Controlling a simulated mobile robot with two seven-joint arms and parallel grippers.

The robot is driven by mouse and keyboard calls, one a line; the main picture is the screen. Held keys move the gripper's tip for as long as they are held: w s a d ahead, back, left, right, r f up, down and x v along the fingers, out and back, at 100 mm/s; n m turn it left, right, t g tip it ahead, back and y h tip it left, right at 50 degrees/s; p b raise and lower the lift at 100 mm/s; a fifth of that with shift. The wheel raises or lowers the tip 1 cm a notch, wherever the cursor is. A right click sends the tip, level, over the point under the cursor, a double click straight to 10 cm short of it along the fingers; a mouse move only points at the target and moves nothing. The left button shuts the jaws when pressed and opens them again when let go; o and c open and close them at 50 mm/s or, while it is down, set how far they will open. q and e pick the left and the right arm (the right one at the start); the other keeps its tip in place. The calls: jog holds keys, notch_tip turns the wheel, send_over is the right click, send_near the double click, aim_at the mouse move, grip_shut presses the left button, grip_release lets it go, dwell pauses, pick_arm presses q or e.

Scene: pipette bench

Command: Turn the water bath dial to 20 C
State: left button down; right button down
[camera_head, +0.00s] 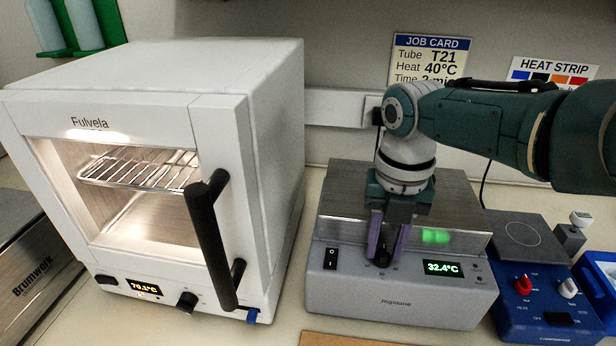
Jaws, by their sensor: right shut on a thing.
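The water bath (408,298) is a grey box with a metal lid at the centre right. Its green display (443,268) reads 32.4°C, and a black rocker switch (331,258) is at its left. My right gripper (383,250) points down at the front panel between switch and display. It is shut on the small black dial (382,257), one purple finger on each side. The fingers hide much of the dial and its scale, so its setting cannot be read. My left gripper is not in view.
A white Fulvela oven (255,120) with a black handle stands to the left, its display reading about 70°C. A blue hotplate unit (545,300) with red and white knobs is close on the right. A job card (428,58) hangs behind.

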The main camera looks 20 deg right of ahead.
aim_at(384, 251)
jog(key=shift+a+n, duration=0.1)
jog(key=shift+n, duration=0.2)
jog(key=c, duration=0.6)
grip_release()
jog(key=shift+r, duration=0.1)
notch_tip(384, 251, up, 10)
jog(key=p, duration=0.3)
